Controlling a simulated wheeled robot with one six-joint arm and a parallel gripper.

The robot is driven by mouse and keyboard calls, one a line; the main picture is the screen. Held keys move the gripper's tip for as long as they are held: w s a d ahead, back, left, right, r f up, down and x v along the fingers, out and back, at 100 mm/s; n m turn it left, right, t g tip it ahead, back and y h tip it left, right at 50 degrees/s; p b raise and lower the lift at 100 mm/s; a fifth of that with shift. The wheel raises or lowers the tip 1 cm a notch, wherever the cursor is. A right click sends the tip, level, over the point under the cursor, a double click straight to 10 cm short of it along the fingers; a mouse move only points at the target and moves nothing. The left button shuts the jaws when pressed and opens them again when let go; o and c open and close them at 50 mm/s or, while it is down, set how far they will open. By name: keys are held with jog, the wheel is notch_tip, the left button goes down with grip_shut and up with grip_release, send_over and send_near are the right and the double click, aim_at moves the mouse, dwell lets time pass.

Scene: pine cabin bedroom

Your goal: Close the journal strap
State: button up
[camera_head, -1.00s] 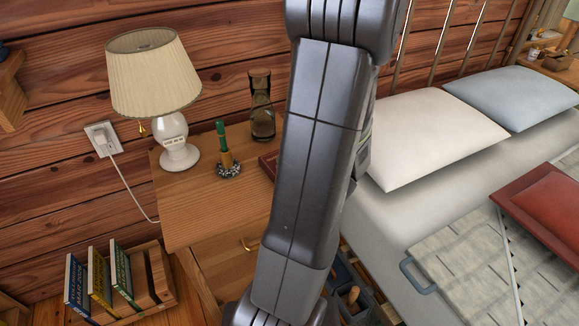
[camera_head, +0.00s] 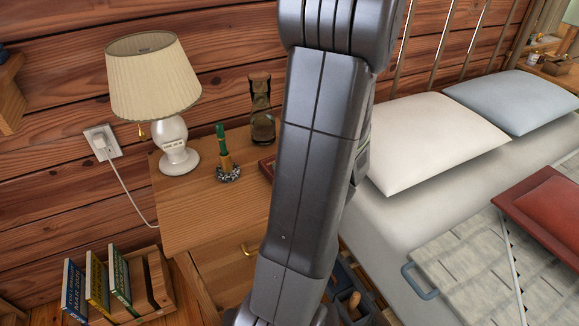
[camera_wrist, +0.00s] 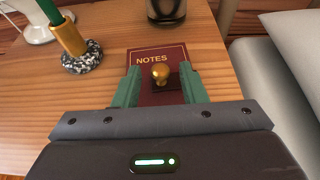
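The journal (camera_wrist: 140,56) is dark red with "NOTES" in gold letters and lies on the wooden nightstand. A gold knob (camera_wrist: 160,73) stands on a dark patch of its cover; I cannot make out the strap itself. My gripper (camera_wrist: 160,84) is open, its two green fingers apart at the left and right of the knob, over the journal. Nothing shows between the fingers except the knob and the cover, and I see no contact. The near part of the journal is hidden by my gripper. In the head view only the journal's left edge (camera_head: 265,170) shows beside my arm.
On the nightstand (camera_head: 190,215) stand a lamp (camera_head: 153,80), an hourglass (camera_head: 261,108) and a green pen in a holder (camera_head: 226,160). The bed (camera_head: 395,235) is on the right. Books in a wooden rack (camera_head: 150,280) are at lower left.

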jog(key=p+v, duration=0.3)
jog(key=v, duration=1)
jog(key=shift+s+r, duration=0.2)
jog(key=shift+s, duration=0.1)
jog(key=shift+d, duration=0.1)
jog(key=b+x, duration=0.3)
jog(key=x, duration=1)
jog(key=shift+w+f, duration=0.2)
jog(key=shift+w, duration=0.15)
